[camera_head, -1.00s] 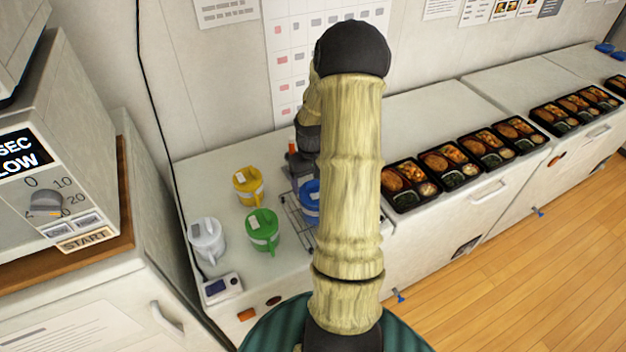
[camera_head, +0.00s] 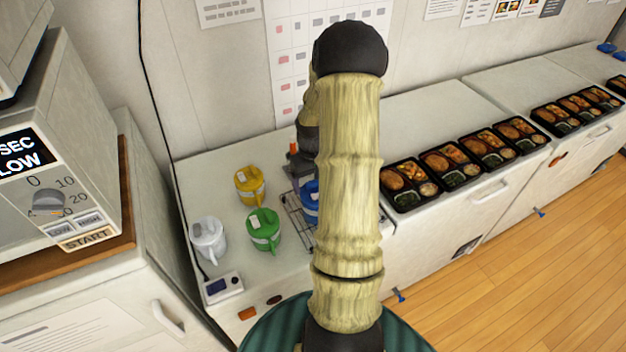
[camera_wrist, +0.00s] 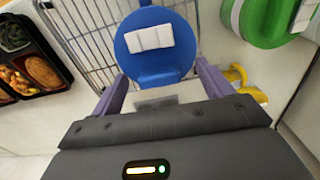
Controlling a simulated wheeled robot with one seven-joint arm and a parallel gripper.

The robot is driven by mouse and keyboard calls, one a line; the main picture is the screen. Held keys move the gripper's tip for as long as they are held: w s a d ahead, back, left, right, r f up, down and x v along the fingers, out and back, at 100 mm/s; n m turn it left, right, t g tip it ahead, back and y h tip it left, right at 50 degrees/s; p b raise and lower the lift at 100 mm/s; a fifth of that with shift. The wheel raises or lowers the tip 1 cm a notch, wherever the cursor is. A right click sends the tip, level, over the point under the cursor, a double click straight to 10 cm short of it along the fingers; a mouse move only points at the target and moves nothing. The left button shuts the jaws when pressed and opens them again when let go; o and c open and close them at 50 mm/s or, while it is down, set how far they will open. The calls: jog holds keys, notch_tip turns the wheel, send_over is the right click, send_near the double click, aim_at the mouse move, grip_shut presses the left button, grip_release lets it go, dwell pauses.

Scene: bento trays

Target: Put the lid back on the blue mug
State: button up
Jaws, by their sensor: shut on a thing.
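The blue lid (camera_wrist: 150,38), a round disc with a white label, shows in the wrist view over a wire rack. My gripper (camera_wrist: 160,82) is shut on the lid's near end, with one purple finger on each side. The lid covers whatever is under it, so I cannot tell whether it is seated on the blue mug. In the head view a blue piece (camera_head: 310,203) shows at the left edge of my arm, above the rack.
The wire rack (camera_wrist: 75,40) lies under the lid. A green mug (camera_head: 263,229), a yellow mug (camera_head: 249,187) and a white mug (camera_head: 207,240) stand to the left on the counter. Several bento trays (camera_head: 407,197) line the counter to the right.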

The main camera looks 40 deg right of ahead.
jog(key=o, duration=0.9)
jog(key=shift+o, duration=0.2)
jog(key=shift+r, duration=0.1)
jog(key=shift+r+p, duration=2.9)
jog(key=shift+r, duration=0.5)
grip_shut()
jog(key=shift+f+b, duration=1.5)
jog(key=shift+f, duration=0.75)
